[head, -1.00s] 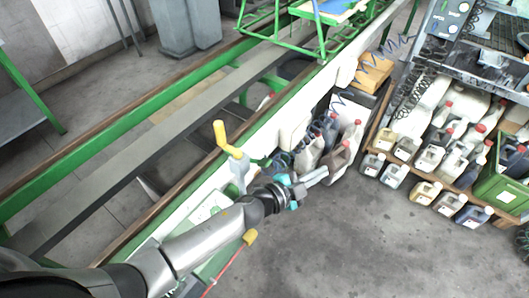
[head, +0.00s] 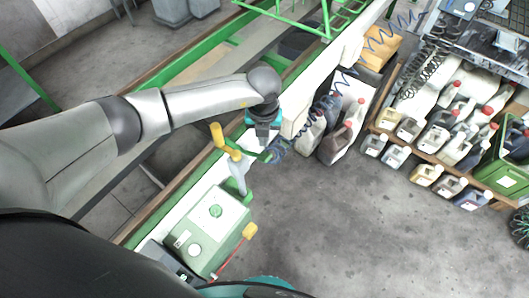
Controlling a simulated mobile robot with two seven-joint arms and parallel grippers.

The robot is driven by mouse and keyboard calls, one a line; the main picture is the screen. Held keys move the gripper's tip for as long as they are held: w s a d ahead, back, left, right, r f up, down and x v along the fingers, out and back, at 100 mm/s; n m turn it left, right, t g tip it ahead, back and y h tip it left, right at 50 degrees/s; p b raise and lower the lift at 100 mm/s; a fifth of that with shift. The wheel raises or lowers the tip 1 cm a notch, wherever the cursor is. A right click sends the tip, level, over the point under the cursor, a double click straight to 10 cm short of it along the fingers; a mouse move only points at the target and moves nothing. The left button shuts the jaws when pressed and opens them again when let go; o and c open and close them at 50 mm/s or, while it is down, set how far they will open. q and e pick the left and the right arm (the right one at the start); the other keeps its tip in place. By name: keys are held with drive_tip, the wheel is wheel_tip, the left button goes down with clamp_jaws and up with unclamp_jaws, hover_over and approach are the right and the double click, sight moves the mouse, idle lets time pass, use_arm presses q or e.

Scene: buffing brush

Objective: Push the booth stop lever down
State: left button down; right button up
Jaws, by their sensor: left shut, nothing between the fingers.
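A lever with a yellow angled grip (head: 223,142) and a grey shaft stands up beside a green and white control box (head: 231,216). A second, thin red rod with a yellow knob (head: 249,231) sticks out at the box's right side. I cannot tell from markings which one is the booth stop lever. My left gripper (head: 264,143) points down, just right of the yellow grip, and appears apart from it. It is shut and empty; its fingertips are hard to make out against the dark coiled hose. My right gripper is not in view.
A green-framed conveyor (head: 120,100) runs diagonally behind the box. Dark and pale canisters (head: 341,140) stand close to the right of my gripper. More bottles fill a low shelf (head: 440,155) farther right. The grey floor (head: 380,235) in front is clear.

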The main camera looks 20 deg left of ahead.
sight(265, 156)
use_arm(q)
drive_tip(key=shift+f, duration=0.1)
drive_tip(key=f+b, duration=0.6)
drive_tip(key=shift+w+f+b, duration=0.35)
drive_tip(key=shift+f+b, duration=0.05)
idle(0.5)
